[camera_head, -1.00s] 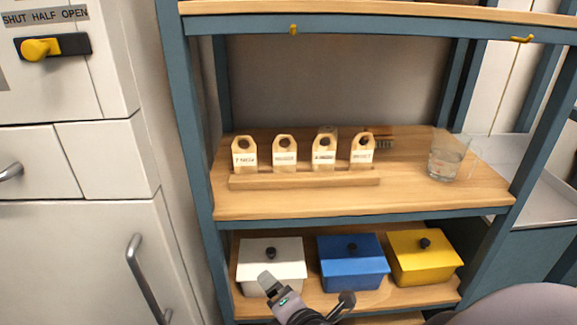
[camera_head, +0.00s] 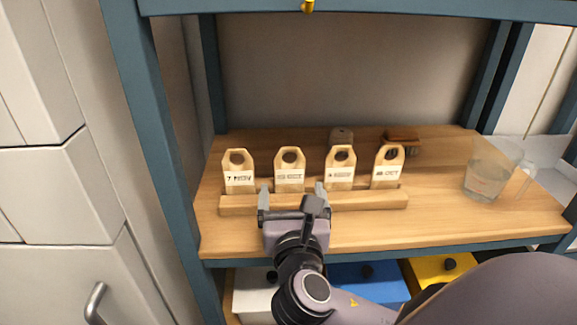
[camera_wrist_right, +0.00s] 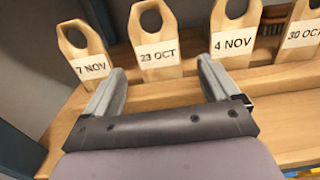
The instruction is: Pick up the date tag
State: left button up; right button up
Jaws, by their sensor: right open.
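Several wooden date tags with holed tops stand in a row in a wooden rack (camera_head: 370,200) on the shelf. In the right wrist view they read 7 NOV (camera_wrist_right: 88,58), 23 OCT (camera_wrist_right: 156,48), 4 NOV (camera_wrist_right: 234,42) and 30 OCT (camera_wrist_right: 303,35). In the head view the 23 OCT tag (camera_head: 290,172) stands second from the left. My right gripper (camera_head: 292,190) is open and empty in front of the rack, with its fingers either side of the 23 OCT tag's position. In the right wrist view its fingertips (camera_wrist_right: 162,68) appear apart from that tag. My left gripper is not in view.
A glass (camera_head: 490,170) stands at the shelf's right. A brush (camera_head: 401,137) and a small brown block (camera_head: 341,136) lie behind the rack. White (camera_head: 250,292), blue (camera_head: 350,278) and yellow (camera_head: 460,268) boxes sit on the lower shelf. Blue posts (camera_head: 150,130) frame the shelf.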

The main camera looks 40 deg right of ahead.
aim_at(290, 178)
jog(key=x, duration=0.7)
jog(key=shift+w+r, duration=0.1)
jog(key=shift+w, duration=0.05)
jog(key=c, duration=0.9)
